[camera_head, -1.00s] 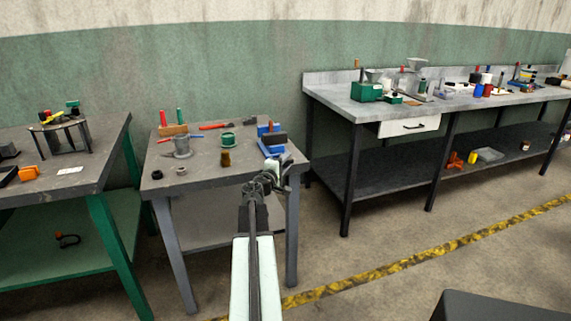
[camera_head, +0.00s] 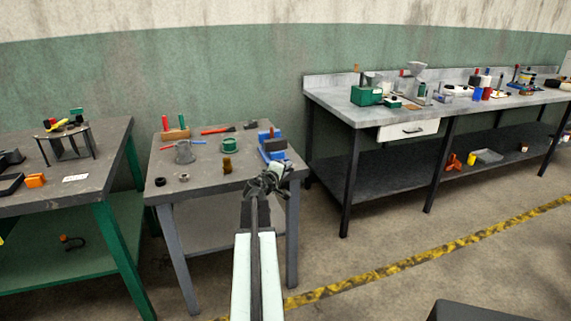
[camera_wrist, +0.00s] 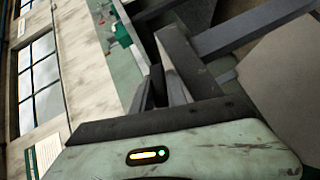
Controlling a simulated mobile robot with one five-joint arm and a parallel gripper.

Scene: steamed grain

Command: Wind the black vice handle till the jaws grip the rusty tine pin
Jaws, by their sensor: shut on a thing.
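The blue vice (camera_head: 270,154) stands at the right front of the middle grey table, with a dark block at its top. My gripper (camera_head: 272,180) is at the vice's near side, just past the table's front edge. The gripper is shut on what I take to be the black vice handle, which the fingers mostly hide. In the wrist view, my dark fingers (camera_wrist: 160,85) are close together and the picture is strongly tilted. I cannot make out the rusty tine pin or the gap between the jaws.
The middle table (camera_head: 200,182) also bears a grey can (camera_head: 184,152), a green round part (camera_head: 231,146), a brown piece (camera_head: 227,166) and red-handled pliers (camera_head: 214,131). A green-legged bench stands left, a long grey bench (camera_head: 345,108) right. Floor between is clear.

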